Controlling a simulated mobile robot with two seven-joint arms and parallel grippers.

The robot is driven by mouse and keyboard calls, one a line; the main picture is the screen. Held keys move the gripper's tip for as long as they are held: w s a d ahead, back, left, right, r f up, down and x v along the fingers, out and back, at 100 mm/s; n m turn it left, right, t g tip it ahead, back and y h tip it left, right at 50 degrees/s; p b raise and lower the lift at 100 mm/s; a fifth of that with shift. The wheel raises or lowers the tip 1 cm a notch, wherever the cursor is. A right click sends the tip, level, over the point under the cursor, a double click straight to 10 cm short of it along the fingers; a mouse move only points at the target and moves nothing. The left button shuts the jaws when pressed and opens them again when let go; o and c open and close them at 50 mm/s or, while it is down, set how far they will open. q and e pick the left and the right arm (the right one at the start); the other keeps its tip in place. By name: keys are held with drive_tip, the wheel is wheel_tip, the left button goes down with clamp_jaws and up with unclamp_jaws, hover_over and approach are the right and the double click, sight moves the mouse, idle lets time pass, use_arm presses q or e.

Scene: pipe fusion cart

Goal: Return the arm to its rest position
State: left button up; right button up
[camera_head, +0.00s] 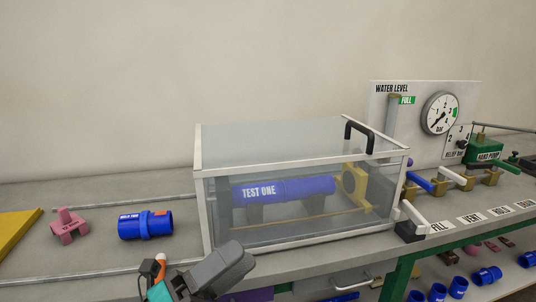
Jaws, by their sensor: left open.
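My left gripper (200,274) is at the bottom of the head view, in front of the front left corner of the clear tank (300,140). Its dark grey finger is raised and tilted, and the jaws are open with nothing seen between them. An orange and white tip and a teal part show beside it at the lower left; I cannot tell what they belong to. The rest of the left arm is mostly below the frame. My right gripper is not in view.
The closed-lidded tank holds a blue pipe marked TEST ONE (285,189). A blue coupling (146,225) and a pink part (67,227) lie left on the bench. A gauge panel (423,110) and labelled valves (455,178) stand right. Blue fittings lie on a lower shelf.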

use_arm(q)
drive_tip(key=w+a+f+n+t+y, duration=0.2)
drive_tip(key=a+f+n+t+y, duration=0.45)
drive_tip(key=f+n+y, duration=0.75)
drive_tip(key=s+a+f+n+g+y, duration=0.2)
drive_tip(key=s+f+n, duration=0.3)
drive_tip(key=f+n, duration=0.4)
drive_tip(key=s+a+f+n+g+y, duration=0.2)
drive_tip(key=s+a+f+n+g, duration=0.2)
drive_tip(key=s+f+n, duration=0.2)
wheel_tip(320, 180, down, 3)
drive_tip(key=n, duration=0.2)
drive_tip(key=shift+s+n+g+y, duration=0.15)
drive_tip(key=shift+n+g+y, duration=0.15)
drive_tip(key=shift+n+g, duration=0.1)
